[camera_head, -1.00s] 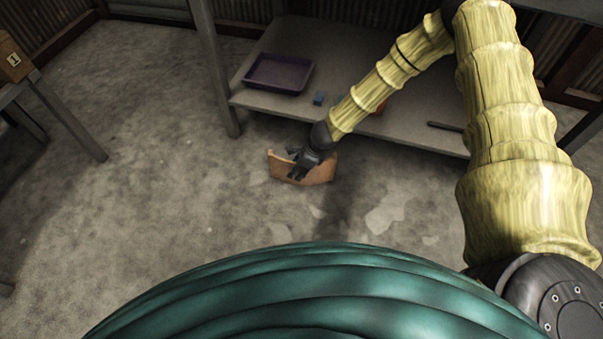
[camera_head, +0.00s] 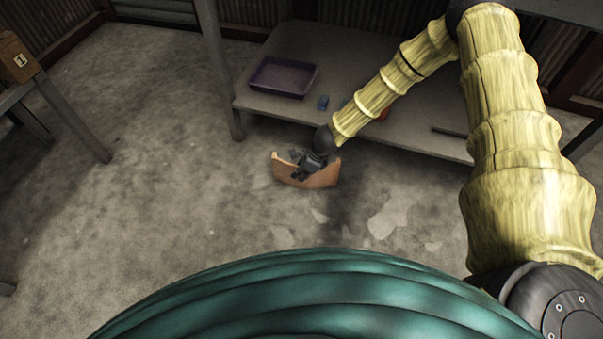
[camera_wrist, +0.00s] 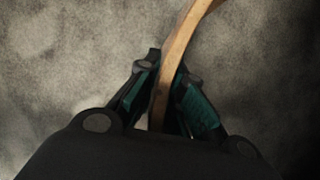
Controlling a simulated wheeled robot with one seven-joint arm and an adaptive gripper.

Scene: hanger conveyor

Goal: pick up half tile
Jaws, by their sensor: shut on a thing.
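The half tile (camera_head: 318,180) is a curved orange-brown piece, in front of the near edge of the low shelf in the head view. My gripper (camera_head: 304,169) is shut on it, and covers part of its upper edge. In the wrist view the half tile (camera_wrist: 181,42) shows edge-on as a curved tan strip running up and out of the top. There it sits between the two teal-padded fingers of my gripper (camera_wrist: 171,95). I cannot tell whether the tile is touching the floor.
A grey low shelf (camera_head: 400,128) stands behind the tile, with a purple tray (camera_head: 283,77) and a small blue block (camera_head: 323,103). A box marked 1 (camera_head: 17,60) stands on a table at the left. The floor (camera_head: 170,190) left of the tile is clear.

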